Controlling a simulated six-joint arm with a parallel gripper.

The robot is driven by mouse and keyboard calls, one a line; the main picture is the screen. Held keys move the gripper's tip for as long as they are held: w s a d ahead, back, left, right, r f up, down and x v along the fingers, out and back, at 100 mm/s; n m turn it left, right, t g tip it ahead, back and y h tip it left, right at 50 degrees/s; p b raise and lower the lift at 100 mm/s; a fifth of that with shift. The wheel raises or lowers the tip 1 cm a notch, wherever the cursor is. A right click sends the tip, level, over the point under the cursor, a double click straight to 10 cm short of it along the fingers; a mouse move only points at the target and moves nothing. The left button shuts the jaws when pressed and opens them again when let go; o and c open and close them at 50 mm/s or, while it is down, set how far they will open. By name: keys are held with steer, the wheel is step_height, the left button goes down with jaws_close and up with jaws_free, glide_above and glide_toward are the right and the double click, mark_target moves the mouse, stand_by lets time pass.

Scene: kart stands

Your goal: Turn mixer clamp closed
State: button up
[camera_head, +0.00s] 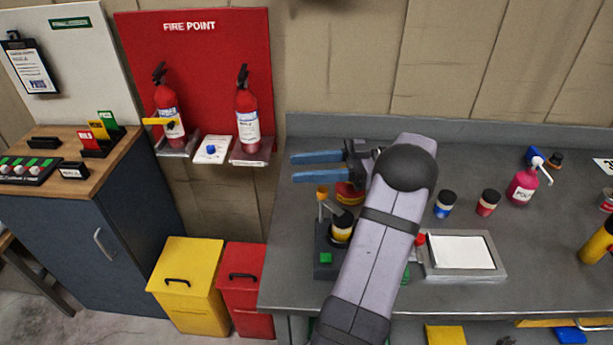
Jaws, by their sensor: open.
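The mixer (323,240) is a dark machine near the left end of the grey bench. It has a green button (326,258) at its front. A jar (342,230) with a dark lid and yellow label stands in it. An orange-topped lever (322,192) rises beside the jar and looks like the mixer clamp; how far it is turned is too small to tell. My gripper (293,168) has its two blue fingers apart, pointing left, behind and above the lever. Nothing shows between them. My arm hides the mixer's right side.
A red and yellow object (348,194) sits just behind the mixer, partly hidden. Two small jars, blue (445,204) and red (487,203), a framed white plate (460,252) and a pink pump bottle (522,185) stand to the right. Yellow (188,300) and red bins are left of the bench.

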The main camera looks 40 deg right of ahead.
steer(key=shift+r+p, duration=0.85)
steer(key=shift+r, duration=0.35)
steer(key=shift+w, duration=0.1)
